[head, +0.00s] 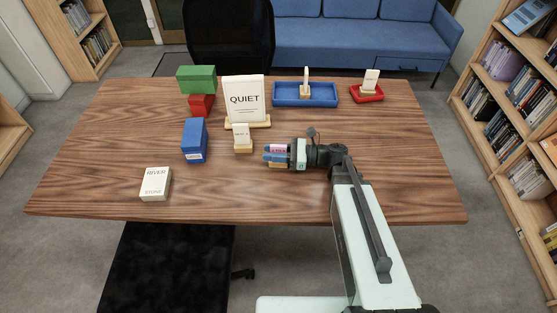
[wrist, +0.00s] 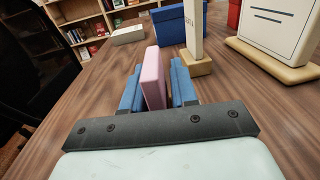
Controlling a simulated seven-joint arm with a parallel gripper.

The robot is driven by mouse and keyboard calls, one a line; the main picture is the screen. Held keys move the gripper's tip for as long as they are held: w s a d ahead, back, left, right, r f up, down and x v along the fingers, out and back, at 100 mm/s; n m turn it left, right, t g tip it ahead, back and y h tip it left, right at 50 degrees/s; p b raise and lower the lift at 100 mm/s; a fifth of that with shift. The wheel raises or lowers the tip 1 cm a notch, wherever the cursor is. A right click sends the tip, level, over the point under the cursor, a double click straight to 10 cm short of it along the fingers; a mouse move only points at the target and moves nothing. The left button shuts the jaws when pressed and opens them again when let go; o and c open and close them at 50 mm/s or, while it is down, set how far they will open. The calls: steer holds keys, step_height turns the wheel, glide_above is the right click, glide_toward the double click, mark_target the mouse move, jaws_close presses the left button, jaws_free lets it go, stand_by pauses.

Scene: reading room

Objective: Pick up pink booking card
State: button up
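The pink booking card (wrist: 153,75) stands between the two blue fingers of my gripper (wrist: 157,88) in the wrist view, with a finger close against each face. In the head view my gripper (head: 276,153) reaches in from the right, and only a pink strip of the card (head: 280,149) shows between the fingers. A pale wooden base (head: 276,165) shows just below them; whether the card still sits in it is hidden.
A white card in a wooden stand (head: 242,138) is close to the left, with the QUIET sign (head: 244,101) behind. A blue box (head: 194,140), River Stone box (head: 155,184), blue tray (head: 306,98) and red tray (head: 366,95) stand around.

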jaws_close()
